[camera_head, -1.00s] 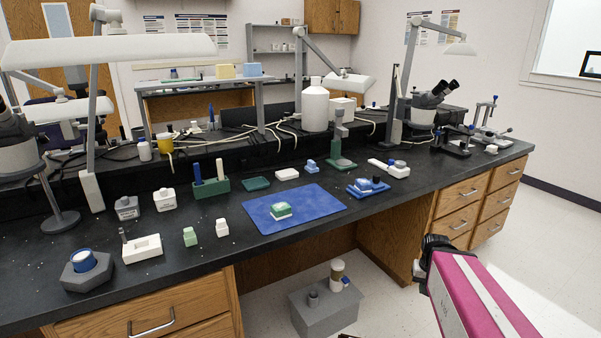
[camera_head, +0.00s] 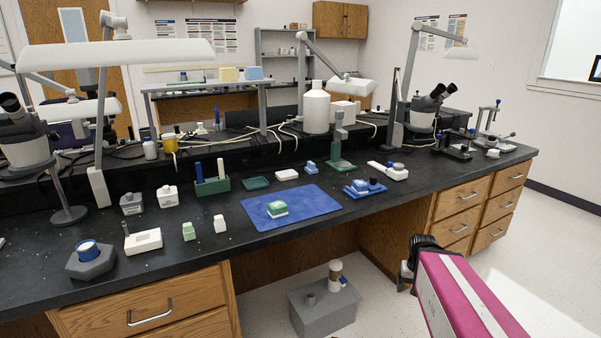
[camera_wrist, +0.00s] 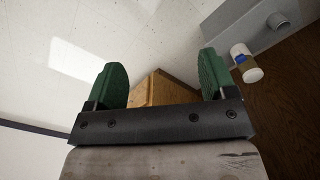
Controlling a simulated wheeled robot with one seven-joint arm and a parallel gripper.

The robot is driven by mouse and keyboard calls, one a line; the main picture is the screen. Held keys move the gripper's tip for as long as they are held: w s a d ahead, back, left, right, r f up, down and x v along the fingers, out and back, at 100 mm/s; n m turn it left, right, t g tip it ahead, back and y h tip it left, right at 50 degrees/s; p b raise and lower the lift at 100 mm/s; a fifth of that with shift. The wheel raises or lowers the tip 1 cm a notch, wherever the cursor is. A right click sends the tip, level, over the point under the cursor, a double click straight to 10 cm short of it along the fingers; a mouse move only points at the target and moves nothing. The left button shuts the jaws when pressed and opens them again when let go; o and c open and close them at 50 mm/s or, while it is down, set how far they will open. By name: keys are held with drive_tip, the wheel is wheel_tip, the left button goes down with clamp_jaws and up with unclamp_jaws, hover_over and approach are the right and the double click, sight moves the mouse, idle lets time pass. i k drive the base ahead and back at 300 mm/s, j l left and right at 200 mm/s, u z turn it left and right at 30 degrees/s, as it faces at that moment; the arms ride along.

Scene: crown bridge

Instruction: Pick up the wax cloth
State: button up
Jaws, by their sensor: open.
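I cannot tell for sure which thing is the wax cloth. A small white pad-like piece (camera_head: 287,175) lies at the back of the bench, right of a dark green tray (camera_head: 256,184). A flat blue mat (camera_head: 315,205) lies near the front edge, with a small green and white block (camera_head: 277,209) on it. My gripper (camera_wrist: 164,78) is open and empty, its two green fingers spread apart. In the head view its dark end (camera_head: 408,277) is in front of the bench, below the top and away from the objects there.
A grey box (camera_head: 325,310) stands on the floor with a cup-like container (camera_head: 335,270) on it; the container also shows in the wrist view (camera_wrist: 246,63). Wooden drawers (camera_head: 462,210) are beside my arm. Lamps, microscopes and several small bottles crowd the bench. Floor at right is clear.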

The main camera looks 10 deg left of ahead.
sight(311, 168)
drive_tip(key=l+u, duration=0.45)
drive_tip(key=k+l+u, duration=0.2)
drive_tip(key=u, duration=0.3)
